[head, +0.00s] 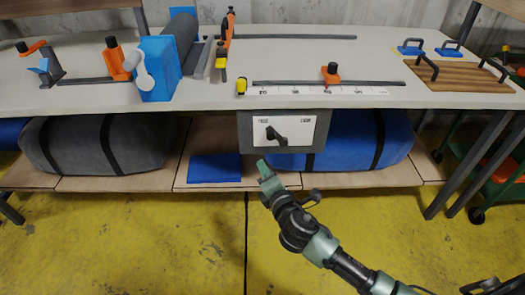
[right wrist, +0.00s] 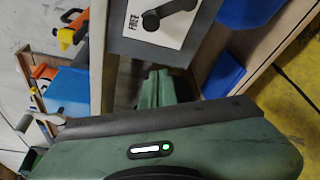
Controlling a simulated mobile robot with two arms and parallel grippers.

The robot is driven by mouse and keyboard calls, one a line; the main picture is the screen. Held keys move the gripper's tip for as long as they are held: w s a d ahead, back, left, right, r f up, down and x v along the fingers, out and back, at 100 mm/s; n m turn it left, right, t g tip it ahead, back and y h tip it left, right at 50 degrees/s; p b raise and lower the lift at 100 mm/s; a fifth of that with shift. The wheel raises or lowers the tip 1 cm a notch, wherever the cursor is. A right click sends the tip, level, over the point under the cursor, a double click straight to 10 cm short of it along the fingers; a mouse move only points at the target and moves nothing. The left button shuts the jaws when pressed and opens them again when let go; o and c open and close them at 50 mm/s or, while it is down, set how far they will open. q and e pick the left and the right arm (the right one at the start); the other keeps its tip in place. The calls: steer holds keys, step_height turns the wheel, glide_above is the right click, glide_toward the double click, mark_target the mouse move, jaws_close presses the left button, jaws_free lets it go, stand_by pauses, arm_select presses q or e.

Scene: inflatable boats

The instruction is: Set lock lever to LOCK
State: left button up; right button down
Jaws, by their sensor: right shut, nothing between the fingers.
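The lock lever (head: 275,134) is a black handle on a white plate (head: 300,127), set in a grey box under the front edge of the workbench. It slants down to the right. Small labels sit at the plate's upper corners, too small to read in the head view. In the right wrist view, the lever (right wrist: 168,14) is partly cut off by the top edge, and the word FREE shows on the plate (right wrist: 137,24). My right gripper (head: 263,165) is shut and empty, just below the box and apart from the lever. Its fingers (right wrist: 156,88) also show in the wrist view. My left gripper is out of view.
The workbench (head: 200,97) above holds a ruler (head: 310,90), clamps and a blue block (head: 160,72). On the lower shelf lie a blue roll (head: 365,140), a grey roll (head: 95,145) and a blue sheet (head: 214,168). The yellow floor (head: 150,230) in front is clear.

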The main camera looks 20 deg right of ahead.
mark_target(277, 139)
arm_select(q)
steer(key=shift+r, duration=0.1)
arm_select(e)
steer(key=shift+r, duration=0.15)
